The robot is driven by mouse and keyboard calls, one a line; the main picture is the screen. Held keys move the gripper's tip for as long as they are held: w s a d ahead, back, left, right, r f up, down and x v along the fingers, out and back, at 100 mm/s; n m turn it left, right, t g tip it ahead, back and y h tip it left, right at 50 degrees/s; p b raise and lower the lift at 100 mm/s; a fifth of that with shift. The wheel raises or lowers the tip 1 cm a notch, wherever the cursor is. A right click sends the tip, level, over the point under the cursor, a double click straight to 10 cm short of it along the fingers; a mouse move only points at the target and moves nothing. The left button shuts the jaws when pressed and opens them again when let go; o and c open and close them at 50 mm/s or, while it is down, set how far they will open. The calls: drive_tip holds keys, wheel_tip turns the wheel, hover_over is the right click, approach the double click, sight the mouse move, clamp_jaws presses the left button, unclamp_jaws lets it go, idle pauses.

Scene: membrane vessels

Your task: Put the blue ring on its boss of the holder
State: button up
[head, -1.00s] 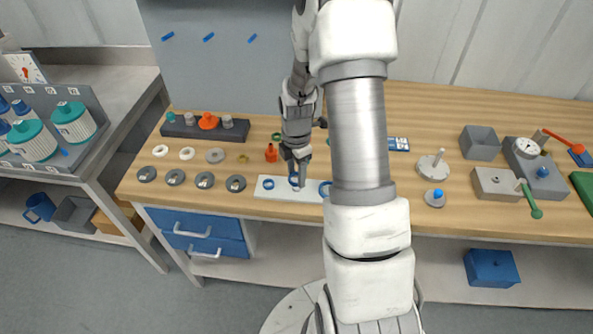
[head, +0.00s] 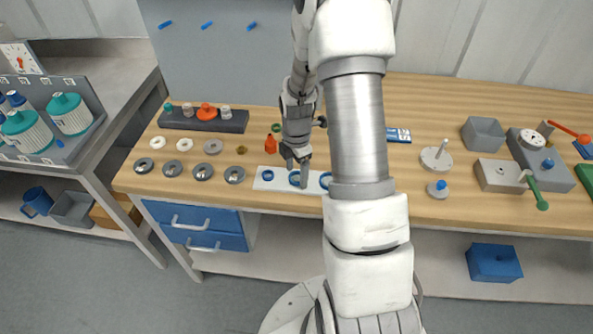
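A white strip-like plate (head: 281,186) lies near the front edge of the table and bears blue rings. One ring (head: 267,175) is at its left, one (head: 294,178) in the middle and one (head: 325,180) at its right, partly beside my arm. My gripper (head: 298,166) points down over the middle of the plate, right at the middle ring. The fingers are small and partly cover that ring. I cannot tell whether they are open or shut, or whether they touch the ring. No boss can be made out clearly.
Grey discs (head: 203,172) and pale rings (head: 184,145) lie further left. A dark rack (head: 203,122) with small caps is at the back. My arm hides the table to the right of the gripper.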

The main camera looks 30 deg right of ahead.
drive_tip(key=shift+o, duration=0.4)
drive_tip(key=shift+r, duration=0.25)
wheel_tip(320, 180, up, 17)
drive_tip(key=shift+p, duration=0.4)
